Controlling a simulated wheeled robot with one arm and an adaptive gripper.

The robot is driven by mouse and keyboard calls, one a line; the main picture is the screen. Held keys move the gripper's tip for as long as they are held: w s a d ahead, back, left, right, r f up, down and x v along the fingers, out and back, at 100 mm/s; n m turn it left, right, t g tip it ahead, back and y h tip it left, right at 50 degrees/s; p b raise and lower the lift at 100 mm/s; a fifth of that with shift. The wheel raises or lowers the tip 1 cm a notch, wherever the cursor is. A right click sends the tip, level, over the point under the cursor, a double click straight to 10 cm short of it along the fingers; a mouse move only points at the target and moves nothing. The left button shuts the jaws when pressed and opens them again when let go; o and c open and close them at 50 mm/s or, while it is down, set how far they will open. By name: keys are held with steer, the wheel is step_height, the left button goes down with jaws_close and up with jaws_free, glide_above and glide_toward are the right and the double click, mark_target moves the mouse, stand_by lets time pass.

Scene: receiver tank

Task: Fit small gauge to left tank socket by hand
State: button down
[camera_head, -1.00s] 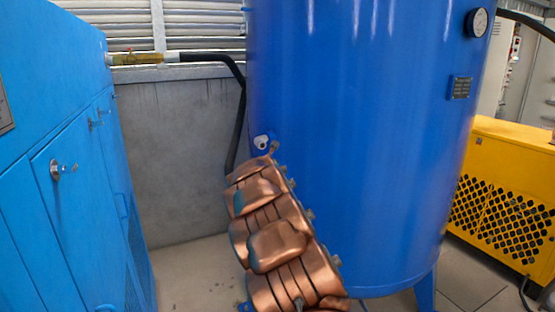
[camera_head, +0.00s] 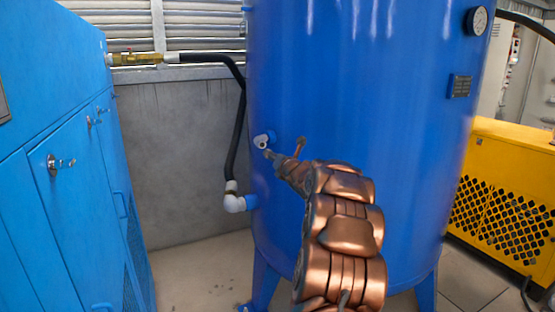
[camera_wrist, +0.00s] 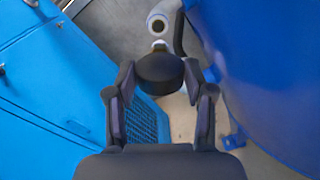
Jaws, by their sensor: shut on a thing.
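The big blue tank (camera_head: 350,120) has a small pale socket (camera_head: 262,141) with a dark hole on its left side. My gripper (camera_head: 284,158) is just right of and slightly below this socket in the head view, apart from it as far as I can tell. In the wrist view my gripper (camera_wrist: 160,78) is shut on a dark round body, the small gauge (camera_wrist: 160,73), seen from behind. A pale tip shows beyond it. A white round fitting with a dark hole (camera_wrist: 157,22), apparently the socket, lies past that tip. The gauge is not clear in the head view.
A black hose (camera_head: 240,120) runs down to a white elbow (camera_head: 234,200) at the tank's left. A blue cabinet (camera_head: 60,180) stands at the left, a yellow unit (camera_head: 505,190) at the right. A large dial gauge (camera_head: 477,20) sits high on the tank.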

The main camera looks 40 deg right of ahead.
steer(key=shift+w+d+r+t+y+p, duration=0.3)
steer(key=shift+d+r+p, duration=0.2)
steer(key=shift+p, duration=0.35)
steer(key=shift+w+d+p, duration=0.15)
steer(key=shift+w+p, duration=0.45)
steer(key=shift+p, duration=0.1)
steer(key=shift+w+d+f, duration=0.2)
steer(key=shift+w+f, duration=0.1)
steer(key=shift+w, duration=0.1)
steer(key=shift+w+d, duration=0.25)
steer(key=shift+w, duration=0.45)
